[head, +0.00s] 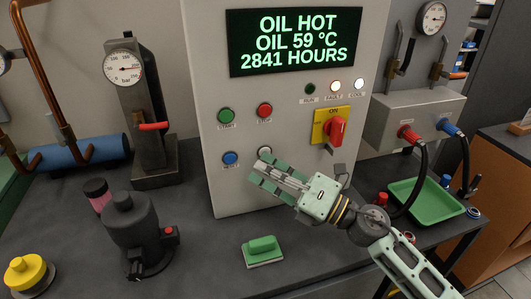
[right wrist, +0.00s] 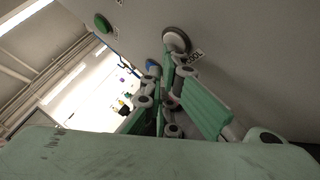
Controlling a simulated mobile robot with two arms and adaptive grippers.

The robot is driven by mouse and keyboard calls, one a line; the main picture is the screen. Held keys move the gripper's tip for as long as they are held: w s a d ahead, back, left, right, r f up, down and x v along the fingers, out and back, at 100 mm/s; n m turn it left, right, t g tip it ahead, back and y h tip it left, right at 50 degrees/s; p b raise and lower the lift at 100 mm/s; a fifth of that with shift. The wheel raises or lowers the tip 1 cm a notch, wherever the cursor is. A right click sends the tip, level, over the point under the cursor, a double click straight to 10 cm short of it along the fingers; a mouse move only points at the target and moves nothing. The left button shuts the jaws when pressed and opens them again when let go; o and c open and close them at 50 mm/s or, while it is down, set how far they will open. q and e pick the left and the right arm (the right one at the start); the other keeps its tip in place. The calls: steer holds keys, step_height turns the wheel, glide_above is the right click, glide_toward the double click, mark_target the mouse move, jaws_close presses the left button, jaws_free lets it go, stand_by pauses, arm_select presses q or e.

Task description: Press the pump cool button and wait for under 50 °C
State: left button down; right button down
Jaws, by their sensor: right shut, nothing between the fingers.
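The grey control cabinet (head: 210,90) has a display (head: 295,42) reading "OIL HOT, OIL 59 °C, 2841 HOURS". The pale cool button (head: 265,152) is partly hidden behind my right gripper (head: 257,172) in the head view. In the right wrist view the button (right wrist: 176,40) is grey-white with a dark ring and a "COOL" label beside it. My right gripper (right wrist: 165,75) is shut and empty, its tips close to the button; whether they touch cannot be told. The fault lamp (head: 334,87) and cool lamp (head: 359,85) glow; the run lamp (head: 310,88) is dark. My left gripper is out of view.
Green start (head: 226,116), red stop (head: 264,111) and blue reset (head: 230,158) buttons sit near the cool button. A red switch (head: 337,130) on a yellow plate is to the right. A green-handled block (head: 263,250) and green tray (head: 425,200) lie on the bench.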

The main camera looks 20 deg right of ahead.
stand_by(0.4)
steer(key=shift+s, duration=0.75)
steer(key=s, duration=0.5)
steer(key=shift+d, duration=0.15)
stand_by(0.5)
